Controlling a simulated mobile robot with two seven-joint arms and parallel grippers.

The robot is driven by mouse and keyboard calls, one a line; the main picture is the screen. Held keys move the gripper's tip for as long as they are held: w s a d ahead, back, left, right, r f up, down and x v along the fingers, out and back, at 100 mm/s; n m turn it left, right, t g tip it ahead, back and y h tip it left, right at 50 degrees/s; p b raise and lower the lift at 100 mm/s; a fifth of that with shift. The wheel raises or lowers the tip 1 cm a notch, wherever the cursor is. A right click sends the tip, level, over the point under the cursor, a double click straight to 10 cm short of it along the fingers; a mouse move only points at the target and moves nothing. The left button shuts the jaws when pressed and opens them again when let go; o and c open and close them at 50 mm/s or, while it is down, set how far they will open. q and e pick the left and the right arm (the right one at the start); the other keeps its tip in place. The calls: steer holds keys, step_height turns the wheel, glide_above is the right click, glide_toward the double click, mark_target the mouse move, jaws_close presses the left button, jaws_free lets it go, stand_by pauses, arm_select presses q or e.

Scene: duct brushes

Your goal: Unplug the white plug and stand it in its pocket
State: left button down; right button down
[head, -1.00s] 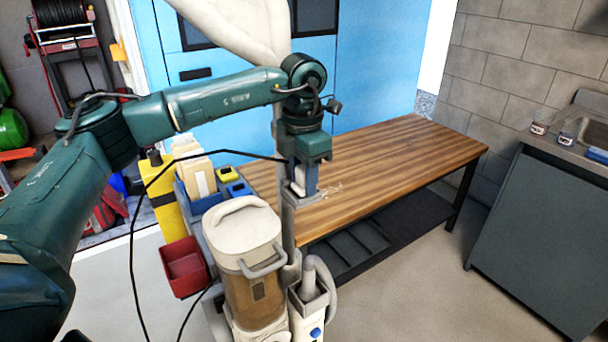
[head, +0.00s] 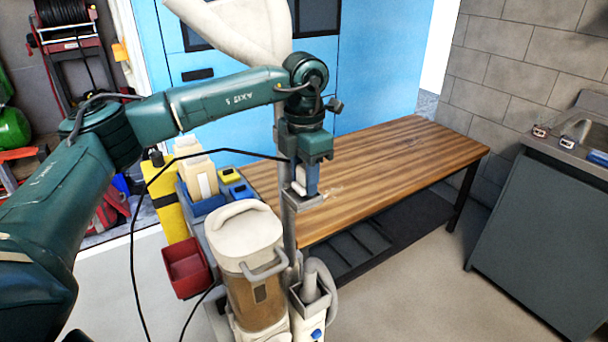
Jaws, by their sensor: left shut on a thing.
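My left gripper (head: 306,186) comes down from above beside the upright grey post (head: 289,225) of the cart. Its blue fingers are shut on the white plug (head: 300,177), which shows only as a small pale patch between them. A black cord (head: 225,154) runs from the gripper to the left and hangs down. Just below the fingertips is a small grey open-topped pocket (head: 309,201) on the post. The plug's lower end is hard to see, so I cannot tell whether it is inside the pocket or just above it. My right gripper is not in view.
The cart carries a clear-sided canister (head: 252,290) with a white lid, a red bin (head: 186,268), a blue caddy (head: 205,203) and a white holder (head: 308,300). A wooden workbench (head: 400,165) stands behind, its top mostly clear. Blue cabinets (head: 375,75) stand at the back.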

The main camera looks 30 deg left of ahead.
arm_select(q)
steer(key=shift+f+b, duration=0.55)
steer(key=shift+f, duration=0.35)
